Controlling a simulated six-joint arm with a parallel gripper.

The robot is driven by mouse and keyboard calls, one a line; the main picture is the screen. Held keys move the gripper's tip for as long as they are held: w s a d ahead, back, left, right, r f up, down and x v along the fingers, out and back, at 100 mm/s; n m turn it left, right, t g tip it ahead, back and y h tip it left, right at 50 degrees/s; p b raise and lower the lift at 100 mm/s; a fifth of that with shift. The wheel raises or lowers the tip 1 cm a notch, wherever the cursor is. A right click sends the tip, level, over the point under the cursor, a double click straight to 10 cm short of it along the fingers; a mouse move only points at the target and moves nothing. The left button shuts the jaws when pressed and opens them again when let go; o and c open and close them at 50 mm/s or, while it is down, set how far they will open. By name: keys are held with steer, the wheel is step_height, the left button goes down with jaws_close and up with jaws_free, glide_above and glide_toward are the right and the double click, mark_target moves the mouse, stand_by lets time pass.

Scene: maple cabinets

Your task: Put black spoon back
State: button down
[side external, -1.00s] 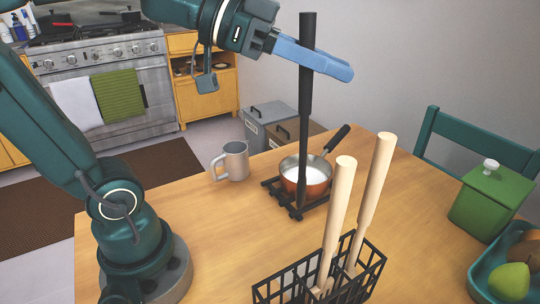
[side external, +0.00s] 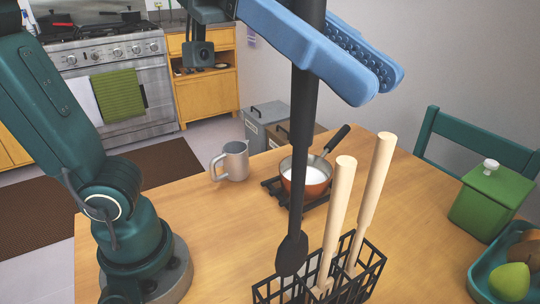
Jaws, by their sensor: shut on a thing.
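The black spoon (side external: 299,135) hangs upright from my gripper (side external: 372,80), with its bowl end down. My gripper's blue fingers are shut on its upper handle, near the top of the side external view. The spoon's bowl appears just above the back left rim of the black wire utensil holder (side external: 366,281). I cannot tell whether the bowl is over the opening or behind it. Two pale wooden-handled utensils (side external: 338,210) stand in the holder. Their lower ends are partly hidden by the wire grid.
A green canister (side external: 490,200) and a teal fruit tray (side external: 480,280) are at right.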

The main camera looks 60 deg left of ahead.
mark_target(300, 220)
step_height(300, 220, down, 15)
stand_by(0.6)
steer(key=c, duration=0.8)
jaws_free()
steer(key=shift+f, duration=0.15)
steer(key=shift+o, duration=0.2)
